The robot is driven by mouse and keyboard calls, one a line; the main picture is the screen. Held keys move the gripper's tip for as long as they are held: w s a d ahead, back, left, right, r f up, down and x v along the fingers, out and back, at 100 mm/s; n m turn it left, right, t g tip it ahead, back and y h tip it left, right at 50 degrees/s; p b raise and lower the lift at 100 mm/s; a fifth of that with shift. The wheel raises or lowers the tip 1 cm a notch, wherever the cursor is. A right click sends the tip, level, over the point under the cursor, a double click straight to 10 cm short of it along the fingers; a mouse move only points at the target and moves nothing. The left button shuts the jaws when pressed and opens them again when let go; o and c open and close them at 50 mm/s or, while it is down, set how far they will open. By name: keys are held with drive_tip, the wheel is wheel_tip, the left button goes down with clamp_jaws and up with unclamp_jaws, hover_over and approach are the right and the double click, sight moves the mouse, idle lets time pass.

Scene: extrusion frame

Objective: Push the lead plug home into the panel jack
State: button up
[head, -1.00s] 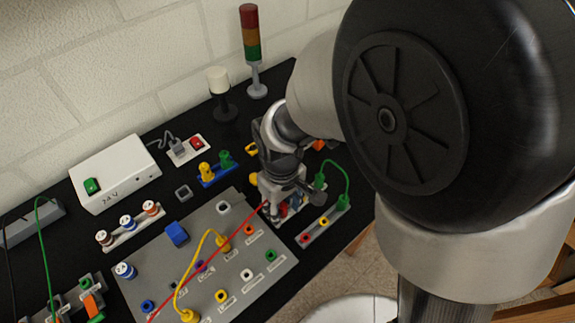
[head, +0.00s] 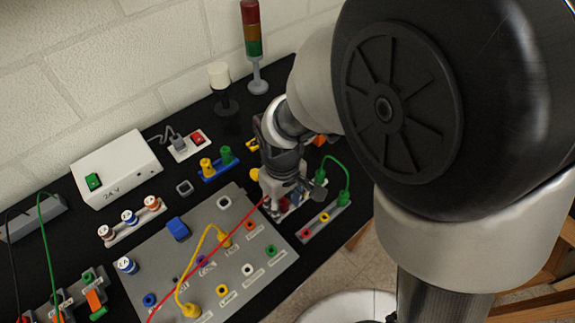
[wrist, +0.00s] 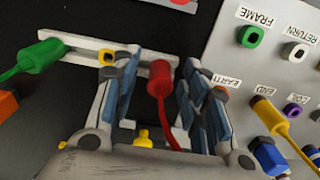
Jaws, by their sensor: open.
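The red lead plug (wrist: 160,78) stands between the fingers of my gripper (wrist: 159,88) in the wrist view, with a gap on each side. My gripper is open around it. The red lead (head: 208,258) runs from the plug across the grey panel (head: 185,268) in the head view. My gripper (head: 285,200) is low beside the panel's upper right edge there. The plug is mostly hidden by the gripper in the head view. I cannot tell from these frames whether its tip is in a jack.
A narrow jack strip (head: 312,226) lies right of my gripper, with a green plug (head: 345,197) at its far end. A yellow plug and lead (head: 207,235) bridge the panel. A white power box (head: 115,170) and a signal tower (head: 252,40) stand behind.

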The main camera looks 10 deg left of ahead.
sight(283, 201)
drive_tip(key=shift+c, duration=0.3)
clamp_jaws()
drive_tip(key=shift+r, duration=0.15)
idle(0.3)
drive_tip(key=shift+r+p, duration=2.55)
drive_tip(key=shift+r, duration=0.35)
